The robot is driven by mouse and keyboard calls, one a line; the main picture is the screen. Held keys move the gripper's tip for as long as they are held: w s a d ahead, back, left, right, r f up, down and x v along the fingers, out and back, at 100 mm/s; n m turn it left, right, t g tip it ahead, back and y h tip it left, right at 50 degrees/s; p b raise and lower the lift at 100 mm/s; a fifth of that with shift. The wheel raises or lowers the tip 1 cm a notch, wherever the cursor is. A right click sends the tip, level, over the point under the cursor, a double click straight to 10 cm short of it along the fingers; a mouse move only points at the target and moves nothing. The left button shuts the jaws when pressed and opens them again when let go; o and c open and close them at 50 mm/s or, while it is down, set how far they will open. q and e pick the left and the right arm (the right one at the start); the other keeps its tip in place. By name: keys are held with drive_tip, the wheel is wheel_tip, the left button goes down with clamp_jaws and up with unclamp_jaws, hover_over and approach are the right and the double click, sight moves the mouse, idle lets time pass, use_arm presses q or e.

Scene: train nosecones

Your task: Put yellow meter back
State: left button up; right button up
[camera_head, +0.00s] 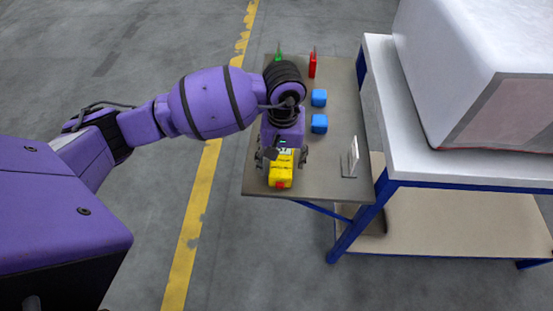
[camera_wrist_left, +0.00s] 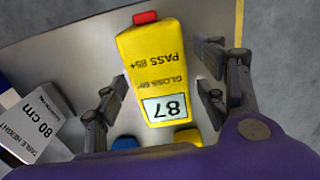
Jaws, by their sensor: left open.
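The yellow meter (camera_head: 281,172) lies at the near left part of the small grey table, with a red tip at its near end. In the left wrist view the meter (camera_wrist_left: 160,75) shows a display reading 87 and the words "PASS 85+". My left gripper (camera_head: 282,158) is open over the meter. In the left wrist view the fingers of the gripper (camera_wrist_left: 158,92) are on both sides of the meter, with gaps visible. My arm hides part of the table behind the meter. My right gripper is not in view.
Two blue blocks (camera_head: 319,123), a red piece (camera_head: 312,66) and a green piece (camera_head: 279,54) stand farther back on the table (camera_head: 335,75). A white sign reading 80 cm (camera_head: 353,158) stands right of the meter. A blue-framed bench (camera_head: 450,165) bears a large white body (camera_head: 470,60).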

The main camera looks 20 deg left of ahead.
sight(282, 158)
use_arm(q)
wheel_tip(282, 158, up, 12)
drive_tip(key=shift+r, duration=0.2)
drive_tip(key=shift+w, duration=0.1)
idle(0.3)
